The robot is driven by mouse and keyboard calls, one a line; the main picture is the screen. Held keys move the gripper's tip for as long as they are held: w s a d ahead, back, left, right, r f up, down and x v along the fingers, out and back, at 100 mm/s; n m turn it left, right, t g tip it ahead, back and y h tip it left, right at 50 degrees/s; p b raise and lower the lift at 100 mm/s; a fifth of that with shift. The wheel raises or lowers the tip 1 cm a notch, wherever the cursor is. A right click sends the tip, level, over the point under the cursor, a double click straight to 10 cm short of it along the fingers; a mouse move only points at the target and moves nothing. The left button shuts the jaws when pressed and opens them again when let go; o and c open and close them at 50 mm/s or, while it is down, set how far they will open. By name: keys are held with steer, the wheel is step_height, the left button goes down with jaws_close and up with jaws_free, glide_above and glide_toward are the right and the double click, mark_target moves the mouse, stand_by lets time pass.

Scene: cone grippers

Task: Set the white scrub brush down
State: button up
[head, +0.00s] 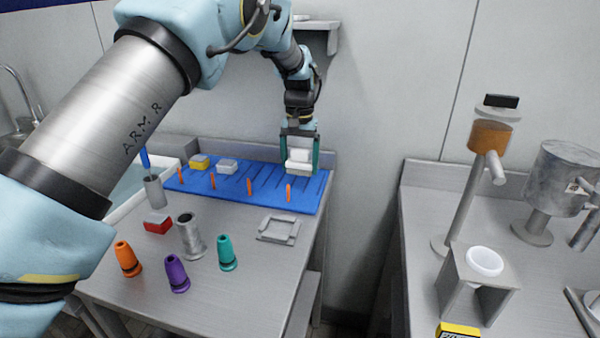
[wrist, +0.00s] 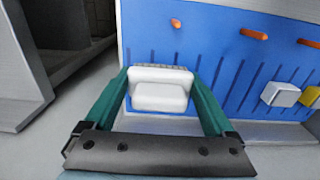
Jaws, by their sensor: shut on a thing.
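The white scrub brush (head: 299,160) is held between the green fingers of my gripper (head: 300,166), over the back right part of the blue mat. In the wrist view the brush (wrist: 160,92) fills the space between the two fingers of my gripper (wrist: 160,100), with bristles along its far edge. The blue mat (head: 230,190) has dark slots and several orange pegs. I cannot tell whether the brush touches the mat.
A yellow-and-grey block (head: 199,162) and a white block (head: 227,167) sit on the mat to the left. A grey tray (head: 279,230), a metal cylinder (head: 190,236), a red block (head: 157,223) and orange (head: 127,259), purple (head: 177,274) and green (head: 227,254) cones stand in front.

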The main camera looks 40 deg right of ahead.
mark_target(300, 188)
step_height(300, 188, down, 4)
steer(key=shift+f+p, duration=0.15)
steer(key=shift+p, duration=1.1)
steer(key=shift+w+d+f, duration=0.1)
steer(key=shift+d+f, duration=0.05)
steer(key=shift+f, duration=0.25)
steer(key=shift+f, duration=0.2)
steer(key=o, duration=1.1)
steer(key=shift+c, duration=0.2)
steer(key=shift+r, duration=0.1)
